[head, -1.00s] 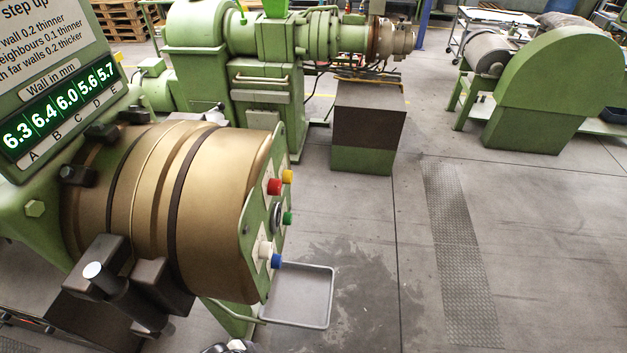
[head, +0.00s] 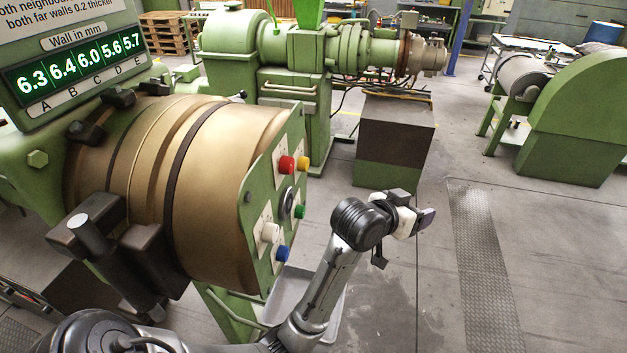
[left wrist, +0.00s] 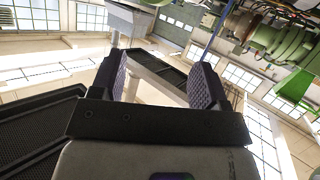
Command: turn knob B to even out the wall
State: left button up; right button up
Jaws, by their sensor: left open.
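The extruder's round brass die head (head: 220,140) stands at the left in the head view. Dark knobs sit around its rim, one at the upper left (head: 86,132) and others along the top (head: 118,97); I cannot tell which is B. The green display (head: 75,72) reads 6.3, 6.4, 6.0, 5.6 and 5.7 over the letters A to E. My left gripper (head: 426,218) is right of the die head, apart from it and from the knobs. In the left wrist view its fingers (left wrist: 162,78) are apart with nothing between them. My right gripper is out of view.
A side panel (head: 275,200) with coloured buttons faces my left arm. A dark clamp block (head: 155,265) juts from the die head's lower left. A metal tray (head: 290,290) is low behind my left arm. A brown and green box (head: 395,140) stands farther back. Floor at the right is open.

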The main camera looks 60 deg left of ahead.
pick_arm(q)
jog(key=w+a+r+n+t+y+b, duration=0.6)
jog(key=w+a+r+n+y, duration=0.9)
jog(key=n, duration=0.4)
jog(key=n+g, duration=2.9)
jog(key=g, duration=0.2)
send_near(307, 166)
jog(key=shift+h, duration=0.4)
jog(key=x, duration=0.4)
jog(key=p+x, duration=0.1)
jog(key=x, duration=0.4)
jog(key=shift+w+a+r, duration=0.1)
jog(key=shift+a+r, duration=0.05)
jog(key=shift+a, duration=0.25)
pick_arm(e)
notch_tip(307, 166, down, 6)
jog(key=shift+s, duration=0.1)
